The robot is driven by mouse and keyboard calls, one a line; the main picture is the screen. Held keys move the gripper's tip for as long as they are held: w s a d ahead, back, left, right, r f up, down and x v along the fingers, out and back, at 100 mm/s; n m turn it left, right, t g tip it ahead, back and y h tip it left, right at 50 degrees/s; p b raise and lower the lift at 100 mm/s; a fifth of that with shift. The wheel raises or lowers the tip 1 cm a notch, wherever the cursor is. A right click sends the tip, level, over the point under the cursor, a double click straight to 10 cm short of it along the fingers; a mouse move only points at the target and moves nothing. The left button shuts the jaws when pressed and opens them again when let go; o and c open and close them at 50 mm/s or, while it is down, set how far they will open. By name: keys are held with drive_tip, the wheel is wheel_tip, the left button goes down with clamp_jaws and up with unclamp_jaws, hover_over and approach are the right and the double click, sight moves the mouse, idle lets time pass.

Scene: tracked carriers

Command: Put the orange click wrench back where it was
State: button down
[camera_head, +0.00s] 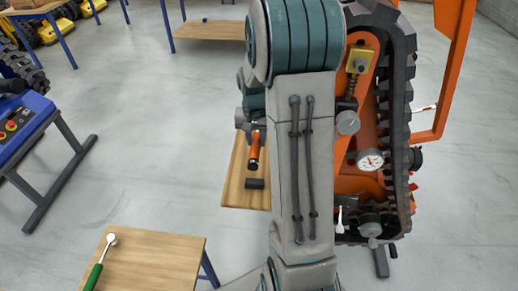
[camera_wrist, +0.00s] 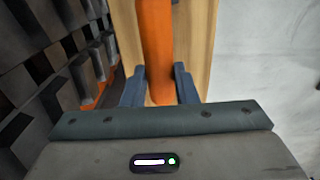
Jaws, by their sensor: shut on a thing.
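The orange click wrench (camera_head: 254,151) shows in the head view over a small wooden bench top (camera_head: 236,187), left of my arm. Its orange handle (camera_wrist: 156,45) runs between my fingers in the wrist view. My gripper (camera_wrist: 160,82) is shut on this handle, with one blue-grey finger on each side. I cannot tell whether the wrench touches the wood or is held just above it. Its far end is out of the wrist view, and my arm hides part of the bench in the head view.
An orange tracked carrier (camera_head: 370,185) with a dial gauge (camera_head: 370,160) stands close on the right. A green-handled wrench (camera_head: 96,270) lies on another wooden table (camera_head: 160,262). Grey floor is clear between the tables.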

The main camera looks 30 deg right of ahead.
wheel_tip(320, 180, down, 9)
drive_tip(key=shift+f+p, duration=0.2)
drive_tip(key=shift+p, duration=0.3)
drive_tip(key=c, duration=1.1)
unclamp_jaws()
drive_tip(key=shift+c, duration=0.2)
drive_tip(key=shift+r, duration=0.1)
drive_tip(key=r, duration=0.8)
drive_tip(key=r+b, duration=0.1)
drive_tip(key=r, duration=0.3)
drive_tip(key=shift+a, duration=0.25)
drive_tip(key=s+a+r+n+t, duration=0.1)
drive_tip(key=s+a+r+n, duration=0.2)
drive_tip(key=s, duration=0.6)
drive_tip(key=s+a+r+n+t, duration=0.2)
drive_tip(key=s+a+r+n, duration=0.2)
drive_tip(key=s+a+r, duration=0.3)
drive_tip(key=s+a, duration=0.3)
drive_tip(key=shift+s+a+r, duration=0.15)
drive_tip(key=shift+a, duration=0.15)
